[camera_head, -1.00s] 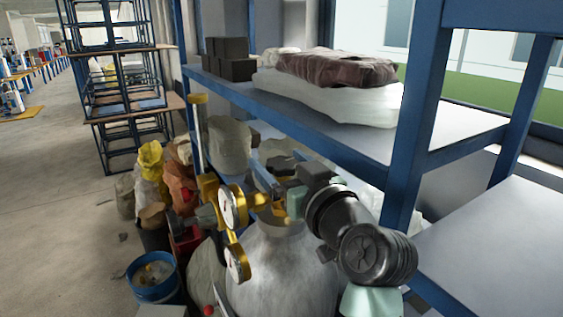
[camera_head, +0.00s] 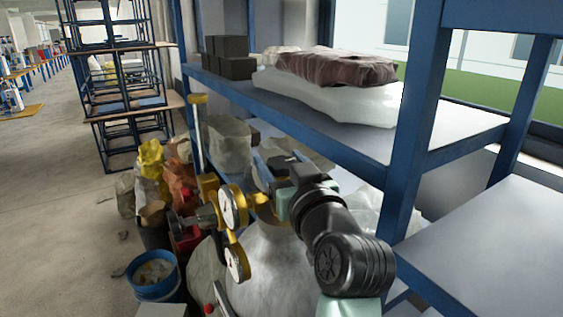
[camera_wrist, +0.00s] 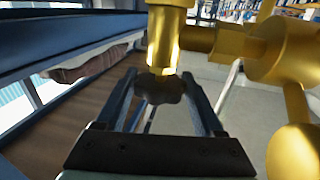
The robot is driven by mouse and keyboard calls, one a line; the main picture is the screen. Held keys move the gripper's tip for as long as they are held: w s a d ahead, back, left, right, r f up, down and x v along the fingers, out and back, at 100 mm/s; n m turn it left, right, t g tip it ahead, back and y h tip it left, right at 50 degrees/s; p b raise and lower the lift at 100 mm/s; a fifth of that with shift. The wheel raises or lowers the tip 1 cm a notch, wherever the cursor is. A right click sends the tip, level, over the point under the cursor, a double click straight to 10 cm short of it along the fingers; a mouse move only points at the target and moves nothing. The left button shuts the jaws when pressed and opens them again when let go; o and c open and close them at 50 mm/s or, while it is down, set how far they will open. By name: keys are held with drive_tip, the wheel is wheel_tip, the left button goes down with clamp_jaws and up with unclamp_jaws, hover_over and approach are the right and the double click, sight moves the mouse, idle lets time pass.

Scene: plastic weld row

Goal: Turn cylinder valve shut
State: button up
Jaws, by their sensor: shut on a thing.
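The grey gas cylinder (camera_head: 268,272) stands at the bottom centre of the head view. Its yellow brass valve and regulator carry two round gauges, an upper one (camera_head: 233,207) and a lower one (camera_head: 237,262). My gripper (camera_head: 272,170) is at the valve top, right of the gauges. In the wrist view, a dark lobed valve knob (camera_wrist: 165,88) on the end of a brass stem (camera_wrist: 166,45) sits between the two fingers of my gripper (camera_wrist: 165,98). The jaws are shut on this knob. My wrist hides part of the cylinder's right side.
A blue-framed shelf (camera_head: 310,130) with dark boxes (camera_head: 230,58) and a wrapped bundle (camera_head: 330,85) runs close behind my arm. Bags (camera_head: 180,185) and a blue bucket (camera_head: 153,275) stand to the left. Open floor (camera_head: 60,210) lies farther left.

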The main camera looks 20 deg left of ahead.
drive_tip(key=shift+f, duration=0.1)
drive_tip(key=o, duration=1.4)
drive_tip(key=shift+c, duration=0.2)
drive_tip(key=b+v, duration=0.5)
drive_tip(key=v, duration=0.8)
drive_tip(key=shift+b, duration=0.3)
